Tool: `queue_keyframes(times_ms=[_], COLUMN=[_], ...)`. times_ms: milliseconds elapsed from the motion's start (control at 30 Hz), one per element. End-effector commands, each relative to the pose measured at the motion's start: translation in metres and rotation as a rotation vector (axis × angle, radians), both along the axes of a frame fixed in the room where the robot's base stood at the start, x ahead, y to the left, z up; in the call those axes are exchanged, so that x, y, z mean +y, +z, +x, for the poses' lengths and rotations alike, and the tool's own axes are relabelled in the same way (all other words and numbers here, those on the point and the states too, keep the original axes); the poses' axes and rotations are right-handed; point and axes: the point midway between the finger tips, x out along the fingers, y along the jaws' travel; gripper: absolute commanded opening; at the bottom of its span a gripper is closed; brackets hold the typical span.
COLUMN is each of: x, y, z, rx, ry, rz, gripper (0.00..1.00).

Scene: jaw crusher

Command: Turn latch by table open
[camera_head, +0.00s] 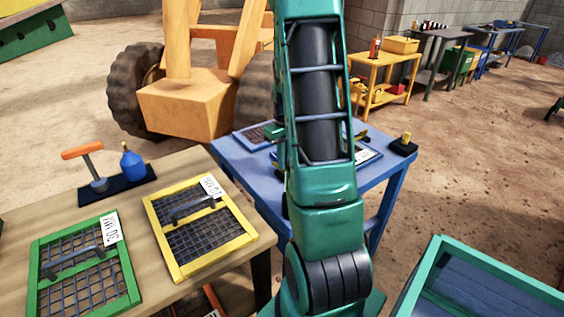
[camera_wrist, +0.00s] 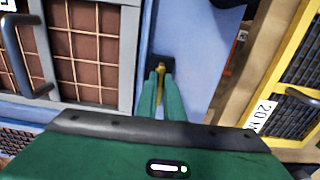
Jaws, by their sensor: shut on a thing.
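In the wrist view, a latch with a small yellow handle (camera_wrist: 161,72) and a black base (camera_wrist: 160,62) sits on the blue table (camera_wrist: 190,62), beside a grey-framed sieve (camera_wrist: 128,55). My gripper (camera_wrist: 161,80) has its green fingers closed around the yellow handle. Just how far the latch is turned is unclear, as the fingers cover much of it. In the head view, my arm hides the gripper and this latch. A second black block with a yellow knob (camera_head: 404,146) stands at the right corner of the blue table (camera_head: 376,187).
The wooden table (camera_head: 143,200) at left holds a yellow-framed sieve (camera_head: 202,227), a green-framed sieve (camera_head: 84,268), an orange-handled tool (camera_head: 88,160) and a blue bottle (camera_head: 132,164). A yellow machine (camera_head: 190,104) stands behind. A teal-framed bin (camera_head: 480,285) is at lower right.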

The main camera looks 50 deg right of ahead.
Motion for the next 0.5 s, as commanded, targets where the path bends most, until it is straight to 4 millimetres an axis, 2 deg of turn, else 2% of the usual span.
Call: queue_keyframes(times_ms=[33, 167, 200, 267, 500], x=[-0.0001, 0.0000, 0.0000, 0.0000, 0.0001], y=[0.0021, 0.0021, 0.0021, 0.0019, 0.0009], z=[0.0051, 0.0052, 0.0052, 0.0046, 0.0021], rx=[-0.010, -0.010, -0.011, -0.009, -0.005], ry=[0.008, 0.007, 0.007, 0.006, 0.002], rz=[-0.004, -0.004, -0.005, -0.004, -0.001], gripper=[0.00, 0.00, 0.13, 0.27, 0.27])
